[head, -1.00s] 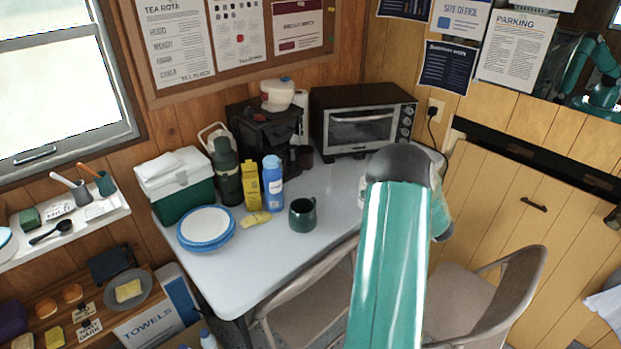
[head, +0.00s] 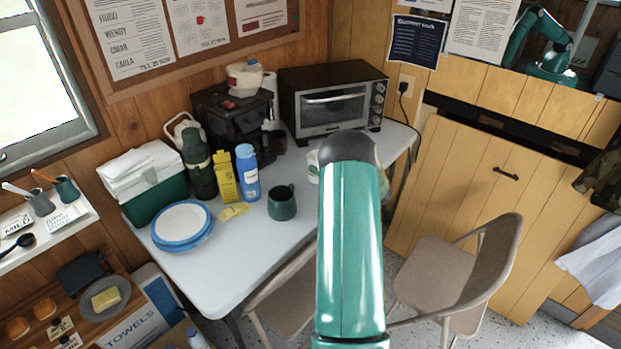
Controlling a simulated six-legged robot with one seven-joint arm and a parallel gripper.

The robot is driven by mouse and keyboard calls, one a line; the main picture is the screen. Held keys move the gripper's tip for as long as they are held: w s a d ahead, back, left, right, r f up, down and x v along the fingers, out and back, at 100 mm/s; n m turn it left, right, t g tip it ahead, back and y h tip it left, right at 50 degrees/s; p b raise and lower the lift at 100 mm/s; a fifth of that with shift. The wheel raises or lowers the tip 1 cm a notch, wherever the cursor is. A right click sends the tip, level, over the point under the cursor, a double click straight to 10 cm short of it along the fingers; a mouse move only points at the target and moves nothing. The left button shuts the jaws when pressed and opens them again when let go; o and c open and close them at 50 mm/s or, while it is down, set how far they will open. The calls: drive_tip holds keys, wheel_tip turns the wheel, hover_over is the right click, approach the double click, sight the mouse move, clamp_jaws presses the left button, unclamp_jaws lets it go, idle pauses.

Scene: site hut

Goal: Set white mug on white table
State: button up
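The white table (head: 225,270) stands in the corner against the wood wall, with bare top at its front left. My teal arm reaches over its right part, and my gripper is hidden behind the arm. A small pale thing (head: 312,163) shows at the left edge of my arm's dark joint; I cannot tell whether it is the white mug. No white mug shows clearly. A dark green mug (head: 282,203) stands upright on the table, left of my arm.
The table also bears blue-rimmed plates (head: 182,224), a cool box (head: 146,188), a blue bottle (head: 247,172), a yellow carton (head: 225,178), a coffee machine (head: 237,115) and a toaster oven (head: 333,100). Folding chairs (head: 455,270) stand at the front and right.

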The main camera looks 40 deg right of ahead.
drive_tip(key=w+f, duration=0.4)
drive_tip(key=f, duration=0.1)
drive_tip(key=shift+w+f, duration=0.1)
drive_tip(key=shift+w, duration=0.05)
drive_tip(key=shift+w+a+f, duration=0.1)
drive_tip(key=shift+w+f, duration=0.05)
drive_tip(key=shift+f, duration=0.75)
drive_tip(key=shift+w+f, duration=0.15)
drive_tip(key=shift+f, duration=0.75)
drive_tip(key=shift+f, duration=0.1)
drive_tip(key=o, duration=1.2)
drive_tip(key=shift+c, duration=0.2)
